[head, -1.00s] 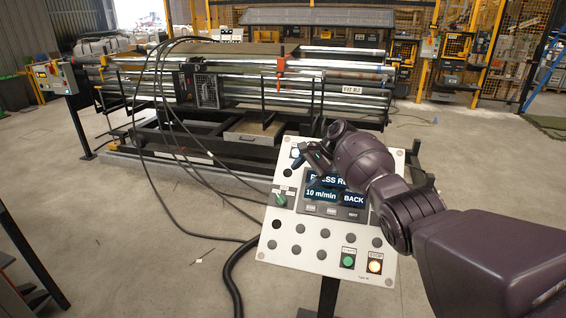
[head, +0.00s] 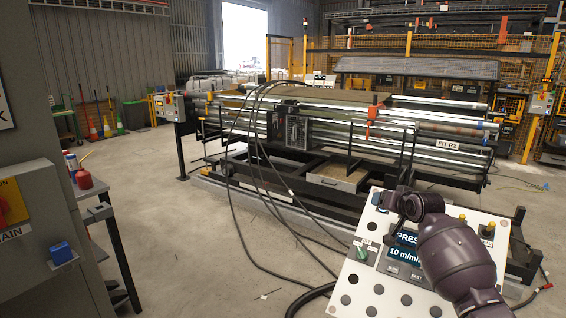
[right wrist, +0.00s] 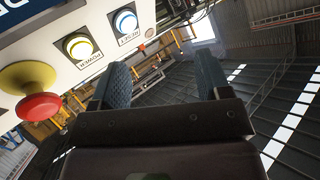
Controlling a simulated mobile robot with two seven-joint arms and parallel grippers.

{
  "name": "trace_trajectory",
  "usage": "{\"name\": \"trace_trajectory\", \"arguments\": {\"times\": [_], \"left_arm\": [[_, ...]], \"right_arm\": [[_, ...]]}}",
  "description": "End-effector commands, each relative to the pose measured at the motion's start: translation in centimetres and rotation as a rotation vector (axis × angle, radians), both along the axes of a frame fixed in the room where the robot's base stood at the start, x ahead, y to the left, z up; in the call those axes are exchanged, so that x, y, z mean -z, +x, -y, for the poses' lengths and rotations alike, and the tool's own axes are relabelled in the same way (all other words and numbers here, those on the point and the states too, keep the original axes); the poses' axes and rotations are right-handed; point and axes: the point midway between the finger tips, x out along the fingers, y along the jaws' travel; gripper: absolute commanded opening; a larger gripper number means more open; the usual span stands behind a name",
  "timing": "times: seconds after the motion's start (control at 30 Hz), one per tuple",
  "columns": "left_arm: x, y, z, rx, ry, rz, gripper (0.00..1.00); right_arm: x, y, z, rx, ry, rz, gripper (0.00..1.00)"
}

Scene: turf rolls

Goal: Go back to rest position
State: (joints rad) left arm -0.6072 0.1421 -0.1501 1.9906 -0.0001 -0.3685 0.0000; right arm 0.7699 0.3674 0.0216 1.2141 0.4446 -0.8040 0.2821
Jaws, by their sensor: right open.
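My right arm comes in from the lower right in the head view. Its gripper (head: 382,200) is over the upper left part of the white control panel (head: 497,246) and hides part of the screen (head: 402,253). In the right wrist view the two dark fingers of the right gripper (right wrist: 162,78) are apart with nothing between them. Beside them are a red knob (right wrist: 40,106), a yellow-ringed lit button (right wrist: 78,46) and a blue-ringed lit button (right wrist: 125,21) on the panel. My left gripper is not in view.
A roller machine (head: 345,125) stands behind the panel, with black cables (head: 238,190) hanging to the floor. A grey cabinet (head: 45,215) and a small table with a red container (head: 83,180) are at the left. Open concrete floor (head: 150,180) lies between.

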Motion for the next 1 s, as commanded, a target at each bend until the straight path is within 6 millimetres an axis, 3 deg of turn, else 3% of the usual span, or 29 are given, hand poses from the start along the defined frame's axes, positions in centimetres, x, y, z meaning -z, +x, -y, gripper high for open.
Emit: {"name": "trace_trajectory", "arguments": {"times": [0.03,0.27,0.5,0.77,1.0], "left_arm": [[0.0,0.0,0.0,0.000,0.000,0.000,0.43],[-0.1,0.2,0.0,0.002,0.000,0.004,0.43],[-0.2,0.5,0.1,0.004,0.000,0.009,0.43],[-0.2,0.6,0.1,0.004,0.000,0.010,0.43],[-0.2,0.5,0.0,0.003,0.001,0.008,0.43]], "right_arm": [[1.4,-1.3,-0.4,-0.015,-0.055,0.042,0.70],[6.1,-7.6,-1.8,-0.066,-0.275,0.202,0.70],[10.9,-15.7,-3.0,-0.098,-0.414,0.288,0.70],[15.8,-25.2,-3.8,-0.109,-0.479,0.294,0.70],[20.5,-34.5,-4.0,-0.099,-0.473,0.199,0.70]]}}
